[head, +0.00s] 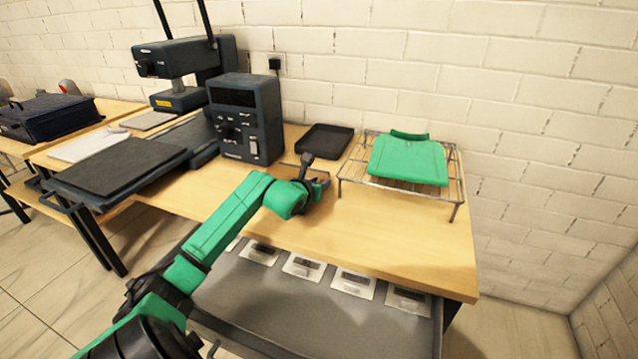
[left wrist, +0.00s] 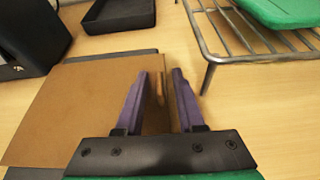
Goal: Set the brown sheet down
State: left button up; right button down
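The brown sheet (left wrist: 75,110) is a flat, tan-brown rectangle on the left of the left wrist view. In the head view my left gripper (head: 311,170) is low over the table, left of the wire rack, and the sheet is mostly hidden there. My right gripper is not in view.
A wire rack (head: 458,185) with a green folded garment (head: 408,160) stands right of the gripper. A black tray (head: 325,140) lies behind it. A dark control box (head: 245,118) stands to the left. The wooden table's (head: 400,235) front right is clear.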

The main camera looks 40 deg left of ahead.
pick_arm(q)
jog(key=shift+r, duration=0.2)
jog(key=shift+s+d, duration=0.1)
jog(key=shift+s, duration=0.1)
jog(key=b+v, duration=0.1)
jog(key=v, duration=1)
jog(key=shift+s+d+r, duration=0.1)
jog(key=shift+s+r, duration=0.1)
jog(key=shift+s, duration=0.05)
